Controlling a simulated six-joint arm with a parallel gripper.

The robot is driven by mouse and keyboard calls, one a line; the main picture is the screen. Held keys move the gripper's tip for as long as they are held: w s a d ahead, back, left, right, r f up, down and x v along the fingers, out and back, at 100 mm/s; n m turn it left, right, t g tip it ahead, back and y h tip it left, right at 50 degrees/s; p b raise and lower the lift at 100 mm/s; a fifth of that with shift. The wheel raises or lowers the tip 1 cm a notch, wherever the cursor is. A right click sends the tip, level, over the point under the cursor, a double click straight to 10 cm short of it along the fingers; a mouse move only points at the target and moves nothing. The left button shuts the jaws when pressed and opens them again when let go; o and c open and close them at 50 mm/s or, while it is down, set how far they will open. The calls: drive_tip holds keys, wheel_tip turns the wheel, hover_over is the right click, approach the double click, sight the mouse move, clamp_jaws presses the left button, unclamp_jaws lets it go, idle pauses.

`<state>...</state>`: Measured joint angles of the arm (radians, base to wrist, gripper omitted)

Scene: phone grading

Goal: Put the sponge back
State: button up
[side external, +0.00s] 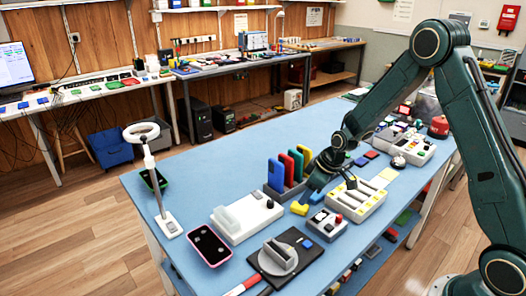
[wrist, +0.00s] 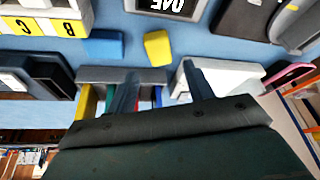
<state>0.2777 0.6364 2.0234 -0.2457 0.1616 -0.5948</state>
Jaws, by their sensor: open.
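A small yellow block (side external: 299,208), which looks like the sponge, lies on the blue table mat in front of the phone rack. In the wrist view the yellow block (wrist: 157,48) is just beyond my fingertips, with nothing between the fingers. My gripper (side external: 328,184) is open and empty, low over the table and close to the rack. In the wrist view my gripper (wrist: 160,78) shows its two fingers apart, pointing toward the rack and the yellow block. A blue block (wrist: 100,43) lies beside the yellow one. I cannot tell which place belongs to the sponge.
The rack holds upright blue (side external: 275,175), red, green and yellow slabs. A white device (side external: 246,218) and a black tray (side external: 306,246) stand nearby. A slotted cream tray (side external: 369,204) is right of my gripper. A ring lamp (side external: 142,133) stands at the left edge.

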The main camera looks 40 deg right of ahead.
drive_tip(key=v, duration=0.6)
drive_tip(key=shift+r, duration=0.2)
drive_tip(key=shift+s, duration=0.1)
idle(0.3)
drive_tip(key=s+a+r+m+h, duration=0.1)
drive_tip(key=s+a+r, duration=0.2)
drive_tip(key=s+r, duration=0.4)
drive_tip(key=s+a+r+m, duration=0.1)
drive_tip(key=s+a+r, duration=0.2)
drive_tip(key=s+r, duration=0.35)
drive_tip(key=s+a+r+m, duration=0.1)
drive_tip(key=s+r, duration=0.2)
drive_tip(key=s, duration=0.3)
drive_tip(key=s+r+m+t, duration=0.1)
drive_tip(key=s+r, duration=0.2)
drive_tip(key=s, duration=0.4)
drive_tip(key=shift+s+a+m+h, duration=0.25)
drive_tip(key=shift+a+m+h, duration=0.05)
drive_tip(key=shift+a+h, duration=0.1)
